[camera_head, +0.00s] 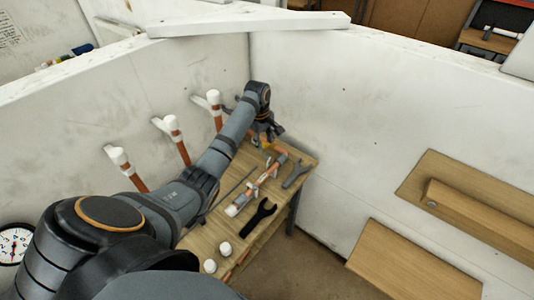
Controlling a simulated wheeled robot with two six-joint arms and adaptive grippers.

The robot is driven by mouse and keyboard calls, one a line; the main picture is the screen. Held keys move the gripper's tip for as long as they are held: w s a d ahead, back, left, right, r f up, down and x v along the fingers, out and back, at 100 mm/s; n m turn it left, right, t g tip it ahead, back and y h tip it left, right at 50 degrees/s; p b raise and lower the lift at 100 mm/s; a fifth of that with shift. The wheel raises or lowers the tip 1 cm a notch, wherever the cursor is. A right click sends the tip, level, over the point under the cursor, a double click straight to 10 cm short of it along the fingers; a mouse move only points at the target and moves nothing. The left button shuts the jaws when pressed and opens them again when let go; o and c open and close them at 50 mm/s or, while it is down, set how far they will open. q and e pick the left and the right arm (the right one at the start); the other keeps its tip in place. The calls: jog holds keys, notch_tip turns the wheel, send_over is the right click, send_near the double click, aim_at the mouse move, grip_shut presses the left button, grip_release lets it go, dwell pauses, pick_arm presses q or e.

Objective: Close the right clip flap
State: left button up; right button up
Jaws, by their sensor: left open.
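A copper pipe with white ends (258,184) lies in grey clips on a small wooden bench (205,236) in the corner. An orange-yellow piece (273,148) shows near the pipe's far end, just below my left gripper; it may be the right clip flap, but it is too small to be sure. My left gripper (266,137) is open above the far end of the bench, with its fingers pointing down. I cannot tell whether it touches the orange-yellow piece. My right gripper is not in view.
A black wrench (259,217) and a grey wrench (297,173) lie right of the pipe. Two white caps (225,248) sit at the near end. Several copper pipes with white tops (174,130) stand along the left wall. Wooden boards (405,268) lie at the right.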

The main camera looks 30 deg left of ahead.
pick_arm(q)
jog(key=f, duration=0.6)
jog(key=shift+w+d+p, duration=0.15)
jog(key=shift+d+p, duration=0.05)
jog(key=shift+p, duration=0.15)
jog(key=shift+w+f, duration=0.15)
jog(key=shift+f, duration=0.35)
jog(key=shift+c, duration=0.5)
grip_shut()
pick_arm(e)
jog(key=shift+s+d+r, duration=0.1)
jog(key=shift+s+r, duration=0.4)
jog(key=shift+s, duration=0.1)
